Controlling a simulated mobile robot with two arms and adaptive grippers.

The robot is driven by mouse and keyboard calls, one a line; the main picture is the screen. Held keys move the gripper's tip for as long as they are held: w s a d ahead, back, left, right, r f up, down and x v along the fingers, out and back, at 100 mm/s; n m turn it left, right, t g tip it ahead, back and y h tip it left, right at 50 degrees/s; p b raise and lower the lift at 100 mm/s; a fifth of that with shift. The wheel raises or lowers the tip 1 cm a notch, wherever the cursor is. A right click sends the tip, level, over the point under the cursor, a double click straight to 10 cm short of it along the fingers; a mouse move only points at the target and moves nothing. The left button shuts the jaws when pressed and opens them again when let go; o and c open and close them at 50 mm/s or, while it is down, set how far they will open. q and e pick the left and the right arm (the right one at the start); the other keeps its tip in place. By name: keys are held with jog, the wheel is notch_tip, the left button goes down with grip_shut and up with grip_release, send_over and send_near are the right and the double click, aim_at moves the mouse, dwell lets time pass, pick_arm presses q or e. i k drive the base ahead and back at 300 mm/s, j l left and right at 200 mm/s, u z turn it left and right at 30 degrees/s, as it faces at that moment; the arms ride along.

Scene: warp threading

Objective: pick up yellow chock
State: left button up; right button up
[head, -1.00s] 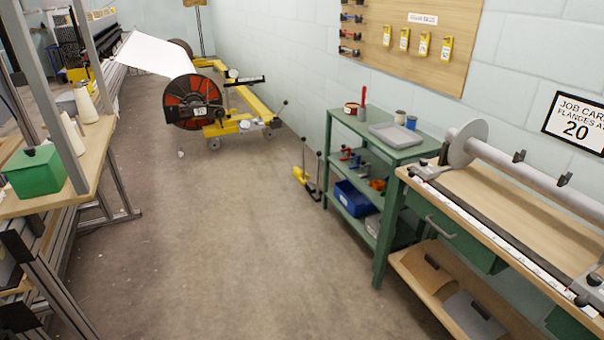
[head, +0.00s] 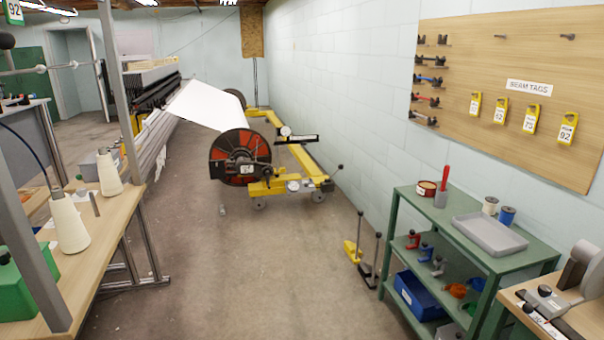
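A yellow chock (head: 351,251) with an upright dark handle sits on the floor near the wall, left of the green shelf unit. A similar black piece (head: 369,272) with its own upright handle stands right beside it; I cannot tell whether they touch. Neither of my grippers shows in the head view.
A yellow wheeled beam carriage (head: 292,187) with a red-and-black flanged roll stands behind the chock. The green shelf unit (head: 457,228) is on the right, wooden tables (head: 98,255) on the left. The concrete floor (head: 240,285) between is clear.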

aim_at(352, 249)
jog(key=i+j, duration=0.1)
jog(key=i, duration=2.4)
jog(key=l+z, duration=0.05)
jog(key=l, duration=0.05)
